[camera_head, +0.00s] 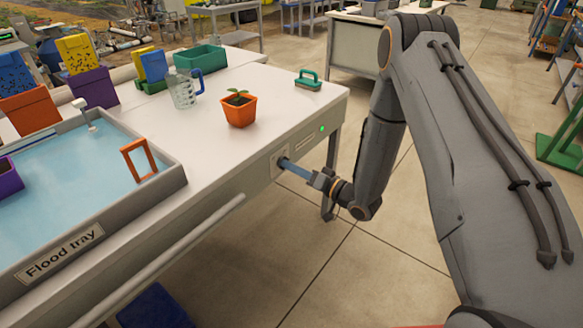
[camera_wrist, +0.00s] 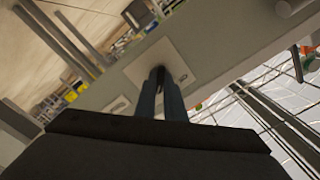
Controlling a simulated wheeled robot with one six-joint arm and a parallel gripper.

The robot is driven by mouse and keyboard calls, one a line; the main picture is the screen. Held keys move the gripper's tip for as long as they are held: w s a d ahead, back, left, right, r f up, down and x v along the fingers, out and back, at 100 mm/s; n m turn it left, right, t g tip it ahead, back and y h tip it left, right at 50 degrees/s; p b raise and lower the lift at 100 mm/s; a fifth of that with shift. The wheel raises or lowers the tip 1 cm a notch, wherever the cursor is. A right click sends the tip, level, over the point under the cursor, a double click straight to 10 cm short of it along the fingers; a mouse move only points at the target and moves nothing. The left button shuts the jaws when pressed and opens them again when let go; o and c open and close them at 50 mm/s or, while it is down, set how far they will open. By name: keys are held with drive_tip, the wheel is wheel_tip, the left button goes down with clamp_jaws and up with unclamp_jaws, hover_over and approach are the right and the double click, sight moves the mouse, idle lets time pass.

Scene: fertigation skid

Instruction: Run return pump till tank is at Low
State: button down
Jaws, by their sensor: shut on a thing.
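My gripper (camera_head: 283,163) reaches the front panel of the white bench with its blue fingers. It is shut on a small control on a pale plate (camera_head: 276,161); the fingers hide most of the control. In the wrist view the fingers (camera_wrist: 160,74) close around a dark, narrow piece at the plate (camera_wrist: 172,58). A green light (camera_head: 322,128) glows on the panel, right of the plate. The flood tray (camera_head: 95,235) on the left holds pale blue water. An orange frame (camera_head: 128,150) stands at its right side, and a white fitting (camera_head: 92,127) near the back. No Low mark is readable.
A rail (camera_head: 165,258) runs along the bench front. A blue container (camera_head: 152,306) sits below. The floor on the right is open.

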drive_tip(key=c, duration=1.8)
unclamp_jaws()
drive_tip(key=shift+c, duration=0.2)
drive_tip(key=v, duration=0.8)
drive_tip(key=shift+w, duration=0.1)
